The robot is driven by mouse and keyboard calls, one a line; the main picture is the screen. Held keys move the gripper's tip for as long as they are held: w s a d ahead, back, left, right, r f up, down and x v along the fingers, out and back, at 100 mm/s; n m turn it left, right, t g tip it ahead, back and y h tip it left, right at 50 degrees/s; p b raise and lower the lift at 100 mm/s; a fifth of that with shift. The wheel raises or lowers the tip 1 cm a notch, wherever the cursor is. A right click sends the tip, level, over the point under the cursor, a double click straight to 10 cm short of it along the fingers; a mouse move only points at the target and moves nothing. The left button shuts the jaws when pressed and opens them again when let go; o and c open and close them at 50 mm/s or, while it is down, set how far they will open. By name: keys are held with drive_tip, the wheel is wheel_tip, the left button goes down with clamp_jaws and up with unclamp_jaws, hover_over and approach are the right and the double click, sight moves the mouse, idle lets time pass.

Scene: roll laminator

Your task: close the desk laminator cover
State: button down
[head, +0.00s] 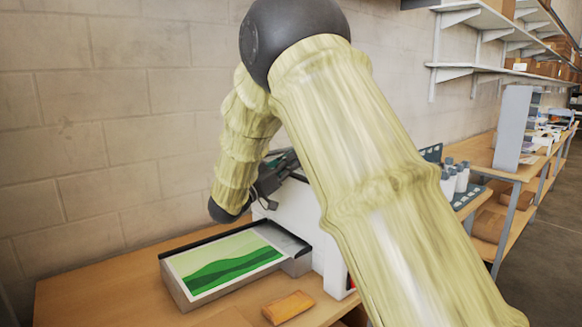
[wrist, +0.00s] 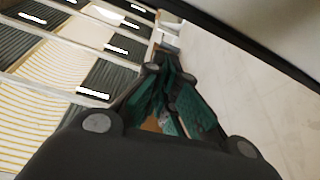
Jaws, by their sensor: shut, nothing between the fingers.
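The desk laminator (head: 290,212) is a white machine on a wooden table in the head view, partly hidden behind my arm. A grey tray (head: 178,290) at its front holds a sheet with a green picture (head: 225,262). My gripper (head: 280,172) is at the laminator's upper part, beyond my arm. In the wrist view its teal-padded fingers (wrist: 162,75) are together and hold nothing. I cannot clearly make out the cover or how far open it is. A dark edge (wrist: 245,48) crosses the upper right of the wrist view; I cannot tell what it belongs to.
An orange-brown block (head: 288,307) lies on the wooden table (head: 90,290) in front of the tray. A block wall (head: 110,130) stands behind. Grey-capped white bottles (head: 455,180) stand to the right, with wall shelves (head: 480,20) above. The table's left part is clear.

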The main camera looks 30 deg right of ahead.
drive_tip(key=b+v, duration=0.2)
drive_tip(key=v, duration=0.7)
drive_tip(key=shift+a, duration=0.45)
